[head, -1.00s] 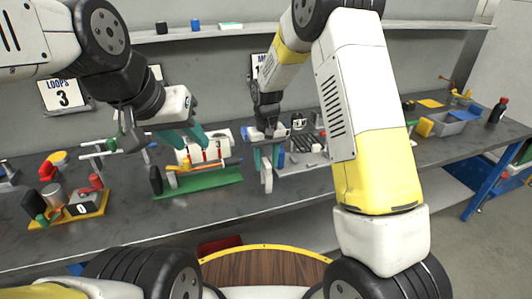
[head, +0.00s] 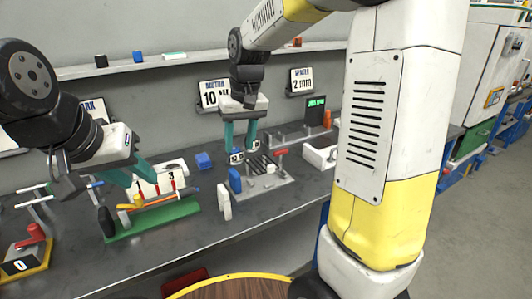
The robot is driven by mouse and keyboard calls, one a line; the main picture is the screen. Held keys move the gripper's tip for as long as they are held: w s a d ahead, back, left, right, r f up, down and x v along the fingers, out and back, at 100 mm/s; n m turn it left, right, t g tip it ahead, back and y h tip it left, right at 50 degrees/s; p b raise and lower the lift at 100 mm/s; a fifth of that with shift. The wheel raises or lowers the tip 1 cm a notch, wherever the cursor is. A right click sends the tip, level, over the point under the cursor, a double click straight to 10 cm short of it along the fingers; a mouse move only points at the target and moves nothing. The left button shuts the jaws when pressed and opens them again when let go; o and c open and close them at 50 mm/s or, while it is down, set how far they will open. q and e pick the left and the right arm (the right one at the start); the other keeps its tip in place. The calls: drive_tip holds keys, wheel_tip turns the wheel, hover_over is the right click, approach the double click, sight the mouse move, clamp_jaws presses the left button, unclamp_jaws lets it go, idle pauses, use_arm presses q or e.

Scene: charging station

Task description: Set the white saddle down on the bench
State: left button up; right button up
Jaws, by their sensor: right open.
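The white saddle (head: 224,202), a narrow upright white piece, stands on the bench (head: 270,221) at the left front of a grey fixture plate. My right gripper (head: 240,142) is open, above and behind the saddle and clear of it, with its teal fingers apart over the fixture's numbered parts. My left gripper (head: 128,175) reaches over the green-based fixture (head: 155,220), by its white block (head: 164,183) marked 3. Its teal fingers show partly, and I cannot tell whether they grip anything.
The grey fixture plate (head: 266,187) carries a blue piece (head: 235,180) close behind the saddle and a red-topped post. A white hollow block (head: 320,157) lies farther right. A loose blue block (head: 203,160) lies behind. Bare bench lies in front of the saddle.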

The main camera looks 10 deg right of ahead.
drive_tip(key=s+d+r+m+t, duration=0.1)
drive_tip(key=s+d+r+t, duration=0.1)
drive_tip(key=s, duration=0.7)
drive_tip(key=s+d+r+m+t, duration=0.1)
drive_tip(key=s+d+r+t, duration=0.1)
drive_tip(key=s+d, duration=0.3)
drive_tip(key=s+r, duration=0.1)
drive_tip(key=s, duration=0.3)
drive_tip(key=shift+s+d+y, duration=0.2)
drive_tip(key=shift+s+y, duration=0.15)
drive_tip(key=shift+y, duration=0.05)
